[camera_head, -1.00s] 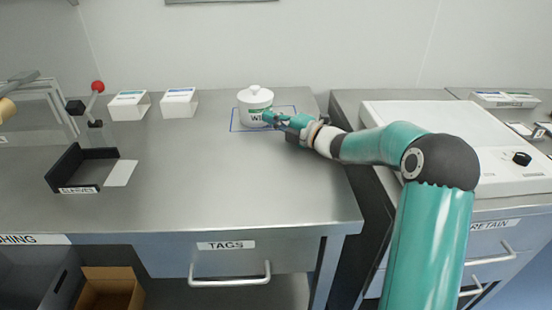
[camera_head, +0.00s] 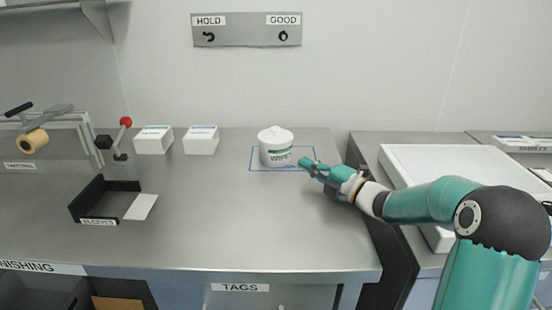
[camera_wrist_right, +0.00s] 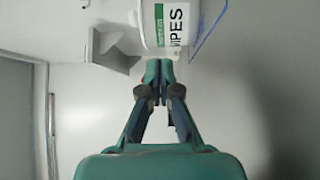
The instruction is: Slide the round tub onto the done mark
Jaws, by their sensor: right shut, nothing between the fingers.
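The round tub (camera_head: 276,150) is white with a knobbed lid and a green-and-black label. It stands upright on the steel bench, inside the blue outlined rectangle (camera_head: 306,170), left of its middle. I read no word on this outline. My right gripper (camera_head: 303,163) is shut and empty, just right of the tub, with a small gap seen in the head view. In the right wrist view the tub (camera_wrist_right: 160,28) reads "WIPES", and the shut fingertips (camera_wrist_right: 159,66) point at its lower part. My left gripper is not in view.
Two white boxes (camera_head: 153,140) (camera_head: 201,140) stand left of the tub at the back. A black sleeves tray (camera_head: 103,185) and a red-knobbed lever device (camera_head: 125,123) are farther left. The bench front is clear. A white-topped unit (camera_head: 450,165) stands right.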

